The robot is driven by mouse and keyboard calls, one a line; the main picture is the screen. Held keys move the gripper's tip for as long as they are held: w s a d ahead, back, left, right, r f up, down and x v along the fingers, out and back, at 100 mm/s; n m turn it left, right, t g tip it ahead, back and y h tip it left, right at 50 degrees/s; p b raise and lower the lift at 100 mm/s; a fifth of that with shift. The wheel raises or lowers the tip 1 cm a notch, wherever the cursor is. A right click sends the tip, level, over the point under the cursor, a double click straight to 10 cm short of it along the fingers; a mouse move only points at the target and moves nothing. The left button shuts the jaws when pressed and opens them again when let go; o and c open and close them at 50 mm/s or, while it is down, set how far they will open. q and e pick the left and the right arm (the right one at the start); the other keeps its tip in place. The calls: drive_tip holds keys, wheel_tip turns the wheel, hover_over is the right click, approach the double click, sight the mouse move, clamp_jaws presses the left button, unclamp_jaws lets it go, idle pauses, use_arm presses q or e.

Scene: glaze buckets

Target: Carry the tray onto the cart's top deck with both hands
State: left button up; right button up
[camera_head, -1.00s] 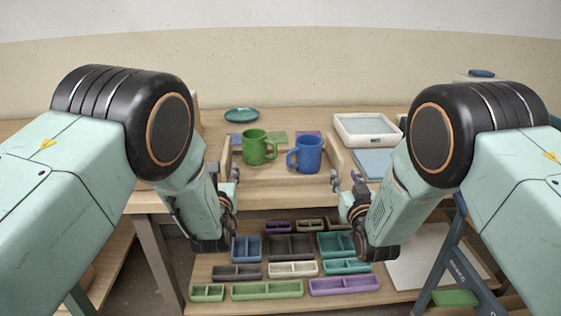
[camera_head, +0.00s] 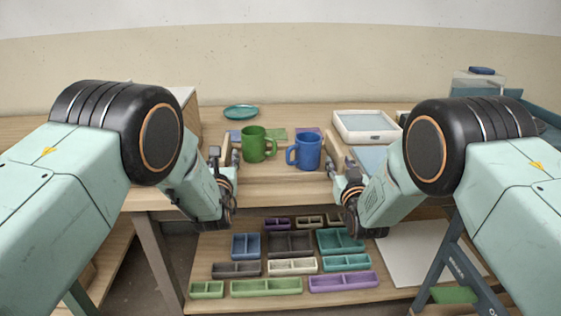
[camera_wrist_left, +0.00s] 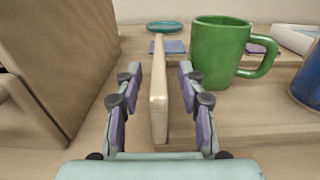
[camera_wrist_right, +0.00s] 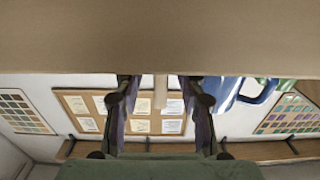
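The wooden tray (camera_head: 270,171) lies on the workbench with a green mug (camera_head: 254,144) and a blue mug (camera_head: 305,151) upright on it. Its left side wall (camera_wrist_left: 158,95) stands between the spread fingers of my left gripper (camera_wrist_left: 159,76), with gaps on both sides. In the head view, my left gripper (camera_head: 225,158) is at the tray's left edge. My right gripper (camera_head: 341,168) is at the right edge. In the right wrist view, which looks upside down, my right gripper (camera_wrist_right: 159,84) is open with a narrow wooden piece between its fingers.
A white framed screen (camera_head: 366,126) lies on the bench (camera_head: 320,113) behind right, and a teal plate (camera_head: 241,112) behind left. Several divided bins (camera_head: 292,267) fill the lower shelf. A blue-framed structure (camera_head: 458,265) stands at right, partly behind my right arm.

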sight(225, 150)
use_arm(q)
drive_tip(key=shift+w+a, duration=0.1)
drive_tip(key=shift+w, duration=0.9)
use_arm(e)
drive_tip(key=shift+w+a, duration=0.15)
drive_tip(key=shift+w, duration=0.8)
use_arm(q)
drive_tip(key=shift+w+a+r, duration=0.1)
drive_tip(key=shift+w, duration=0.25)
use_arm(e)
drive_tip(key=shift+w+r, duration=0.1)
drive_tip(key=shift+w, duration=0.25)
use_arm(q)
drive_tip(key=shift+w, duration=0.35)
use_arm(e)
drive_tip(key=shift+w, duration=0.35)
use_arm(q)
drive_tip(key=shift+s, duration=0.1)
drive_tip(key=shift+c, duration=1.3)
use_arm(e)
drive_tip(key=shift+s, duration=0.1)
drive_tip(key=shift+c, duration=1.3)
use_arm(q)
clamp_jaws()
use_arm(e)
clamp_jaws()
use_arm(q)
drive_tip(key=shift+r, duration=0.1)
use_arm(e)
drive_tip(key=shift+r, duration=0.1)
